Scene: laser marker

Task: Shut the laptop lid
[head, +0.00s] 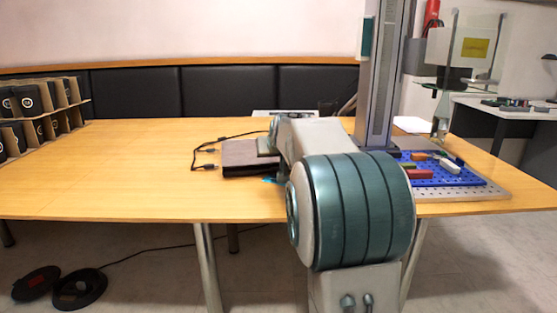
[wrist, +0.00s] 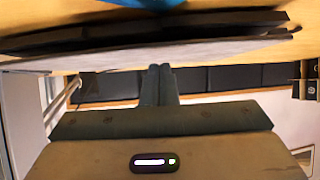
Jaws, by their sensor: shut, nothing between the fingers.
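The laptop (head: 252,157) lies on the wooden table in the head view, left of my arm. Its brownish lid is down, flat or nearly flat over the base. In the wrist view, which is upside down, the laptop (wrist: 215,38) shows edge-on as a grey slab against a dark one. I cannot tell whether a thin gap is left between them. My gripper (wrist: 160,67) is shut and empty, its fingertips close to the lid's edge in the picture; contact is unclear. In the head view my arm hides the gripper's fingers and the laptop's right side.
Black cables (head: 205,158) lie left of the laptop. A laser marker column (head: 378,80) stands right of it, with a blue perforated plate (head: 440,180) holding small coloured parts. A cardboard rack (head: 40,115) stands at the far left. The table's left middle is clear.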

